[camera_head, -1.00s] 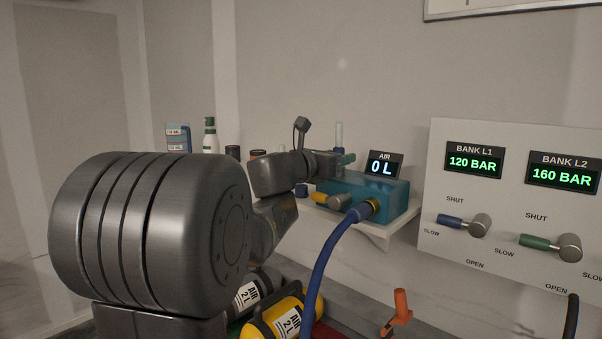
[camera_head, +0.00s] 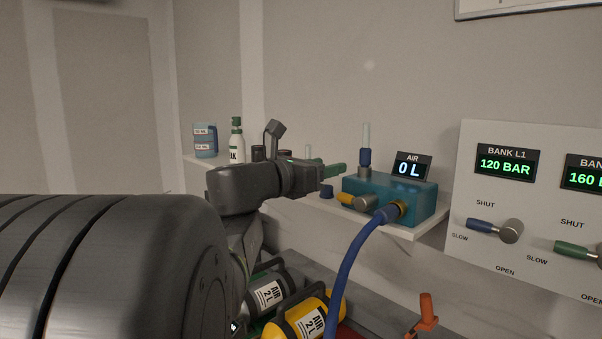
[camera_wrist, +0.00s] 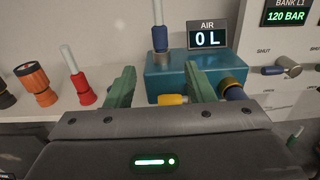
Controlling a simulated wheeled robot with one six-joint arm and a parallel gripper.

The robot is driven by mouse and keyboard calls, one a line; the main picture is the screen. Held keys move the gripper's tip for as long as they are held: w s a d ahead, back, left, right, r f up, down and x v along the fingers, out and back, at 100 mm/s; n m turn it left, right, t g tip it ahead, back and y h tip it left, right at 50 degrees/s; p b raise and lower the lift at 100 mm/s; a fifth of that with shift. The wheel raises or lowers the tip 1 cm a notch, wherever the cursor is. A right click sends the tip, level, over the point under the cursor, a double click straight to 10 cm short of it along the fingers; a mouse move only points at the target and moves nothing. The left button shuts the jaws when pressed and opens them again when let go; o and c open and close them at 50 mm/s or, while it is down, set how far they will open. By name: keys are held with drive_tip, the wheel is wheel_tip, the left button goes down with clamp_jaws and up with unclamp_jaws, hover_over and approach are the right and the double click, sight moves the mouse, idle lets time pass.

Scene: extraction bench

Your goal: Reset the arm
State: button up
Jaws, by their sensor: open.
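My gripper (camera_head: 335,170) is open and empty, with its green fingers pointing at the shelf. In the wrist view the two green fingers (camera_wrist: 160,88) stand apart in front of the teal box (camera_wrist: 172,80), with nothing held between them. In the head view the teal box (camera_head: 395,198) sits on the white shelf, right of my fingertips. It has a blue-based clear tube (camera_head: 365,150) on top, a yellow-handled valve (camera_head: 355,201) in front and a blue hose (camera_head: 350,255) at its right front. The AIR display (camera_head: 410,167) reads 0 L.
A panel (camera_head: 500,250) at right carries a blue lever (camera_head: 485,224) and a green lever (camera_head: 575,246). Two AIR 2 L cylinders, grey (camera_head: 270,290) and yellow (camera_head: 310,318), lie below. Red (camera_wrist: 78,80) and orange (camera_wrist: 36,82) fittings stand left of the box. An orange-handled item (camera_head: 428,312) is at lower right.

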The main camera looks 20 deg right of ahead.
sight(362, 156)
drive_tip(key=shift+s+a, duration=0.1)
drive_tip(key=shift+a, duration=0.05)
drive_tip(key=x, duration=1.3)
drive_tip(key=shift+d+p, duration=0.3)
drive_tip(key=shift+d, duration=0.05)
drive_tip(key=shift+w+d+r, duration=0.15)
drive_tip(key=shift+w+r, duration=0.05)
drive_tip(key=shift+w, duration=0.05)
drive_tip(key=shift+r, duration=0.15)
drive_tip(key=shift+s+a, duration=0.15)
drive_tip(key=shift+a, duration=0.05)
